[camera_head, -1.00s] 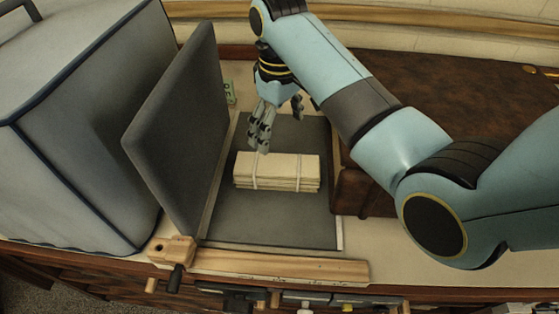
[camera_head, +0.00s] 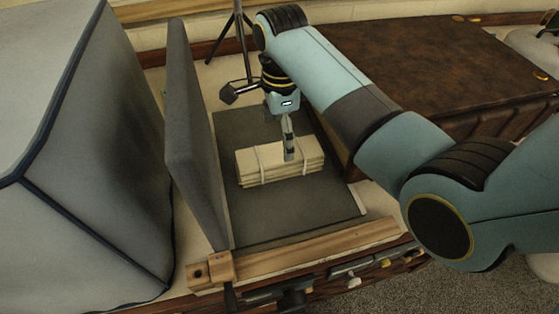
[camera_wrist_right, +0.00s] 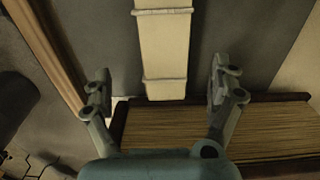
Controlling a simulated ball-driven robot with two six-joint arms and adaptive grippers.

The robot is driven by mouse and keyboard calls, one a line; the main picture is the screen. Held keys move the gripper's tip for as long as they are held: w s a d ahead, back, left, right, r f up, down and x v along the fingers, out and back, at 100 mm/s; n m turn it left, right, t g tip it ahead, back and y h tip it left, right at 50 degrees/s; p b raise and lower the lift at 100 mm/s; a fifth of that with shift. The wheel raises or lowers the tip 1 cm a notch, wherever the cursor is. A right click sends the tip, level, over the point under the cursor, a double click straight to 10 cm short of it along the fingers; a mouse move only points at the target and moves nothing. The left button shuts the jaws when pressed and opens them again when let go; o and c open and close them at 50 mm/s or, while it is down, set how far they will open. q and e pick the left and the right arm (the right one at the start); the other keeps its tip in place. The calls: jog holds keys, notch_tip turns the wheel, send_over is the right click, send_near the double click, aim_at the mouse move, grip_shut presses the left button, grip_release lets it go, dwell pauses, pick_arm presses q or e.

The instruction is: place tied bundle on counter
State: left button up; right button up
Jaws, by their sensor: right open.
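The tied bundle (camera_head: 262,167), a pale stack of flat strips bound with two bands, lies on a dark grey mat (camera_head: 290,219) on the counter. It also shows in the right wrist view (camera_wrist_right: 163,45), running lengthwise. My right gripper (camera_head: 288,156) is above the bundle's right part in the head view. In the right wrist view the right gripper (camera_wrist_right: 158,90) is open, one finger on either side of the bundle's near end, with gaps to both. Whether the fingertips reach the bundle's height is unclear. My left gripper is not in view.
An upright grey padded panel (camera_head: 190,135) stands left of the mat, with a large grey fabric box (camera_head: 95,190) beyond it. A brown leather-topped case (camera_head: 420,65) stands to the right. A wooden bar (camera_head: 300,250) runs along the counter's front edge.

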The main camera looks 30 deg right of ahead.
aim_at(280, 153)
jog(key=f, duration=0.2)
jog(key=shift+d+f, duration=0.25)
jog(key=shift+f, duration=0.15)
jog(key=shift+a+f, duration=0.1)
jog(key=shift+f, duration=0.2)
jog(key=shift+a+f, duration=0.1)
jog(key=shift+f, duration=0.25)
jog(key=f, duration=0.3)
jog(key=shift+w+f, duration=0.25)
jog(key=shift+f, duration=0.5)
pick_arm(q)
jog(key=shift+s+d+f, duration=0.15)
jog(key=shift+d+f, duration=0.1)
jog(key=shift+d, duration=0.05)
pick_arm(e)
jog(key=c, duration=1.6)
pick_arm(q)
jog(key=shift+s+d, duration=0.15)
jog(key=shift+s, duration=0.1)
pick_arm(e)
jog(key=shift+r, duration=0.15)
jog(key=shift+c, duration=0.6)
